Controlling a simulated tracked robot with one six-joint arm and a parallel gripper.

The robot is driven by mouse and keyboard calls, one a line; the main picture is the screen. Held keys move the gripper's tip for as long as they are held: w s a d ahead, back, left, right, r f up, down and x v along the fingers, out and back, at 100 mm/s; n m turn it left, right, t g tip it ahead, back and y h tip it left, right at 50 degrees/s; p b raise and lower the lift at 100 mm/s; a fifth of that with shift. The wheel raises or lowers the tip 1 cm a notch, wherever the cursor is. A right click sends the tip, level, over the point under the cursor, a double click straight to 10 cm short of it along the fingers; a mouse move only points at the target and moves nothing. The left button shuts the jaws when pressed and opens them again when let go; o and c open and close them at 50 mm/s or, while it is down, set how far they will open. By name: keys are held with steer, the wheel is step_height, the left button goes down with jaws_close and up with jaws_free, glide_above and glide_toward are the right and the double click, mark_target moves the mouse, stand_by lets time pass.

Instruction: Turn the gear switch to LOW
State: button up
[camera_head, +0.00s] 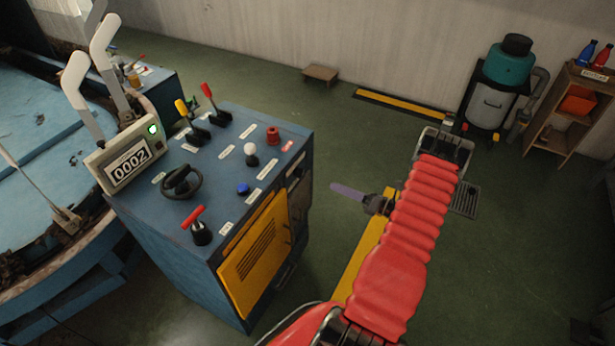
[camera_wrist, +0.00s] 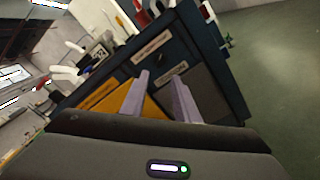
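The blue control console (camera_head: 150,225) stands left of centre in the head view. Its top carries a red T-shaped handle on a black base (camera_head: 200,228), a black handwheel (camera_head: 181,182), and a white-knobbed lever (camera_head: 251,153). The labels are too small to read, so I cannot tell which control is the gear switch. My gripper (camera_head: 347,191) is right of the console, apart from it, with its lilac fingers pointing left. In the wrist view, my gripper (camera_wrist: 162,88) has its fingers apart with nothing between them. The console's side (camera_wrist: 205,45) is ahead of it.
The console top also has a yellow lever (camera_head: 182,108), a red lever (camera_head: 208,92), a blue button (camera_head: 243,188) and a red button (camera_head: 273,134). A counter box (camera_head: 128,163) stands at its left edge. Open green floor (camera_head: 340,130) lies right of the console.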

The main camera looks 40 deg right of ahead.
mark_target(299, 173)
steer(key=x, duration=1.2)
steer(key=shift+w, duration=0.35)
steer(key=shift+a+f, duration=0.1)
jaws_close()
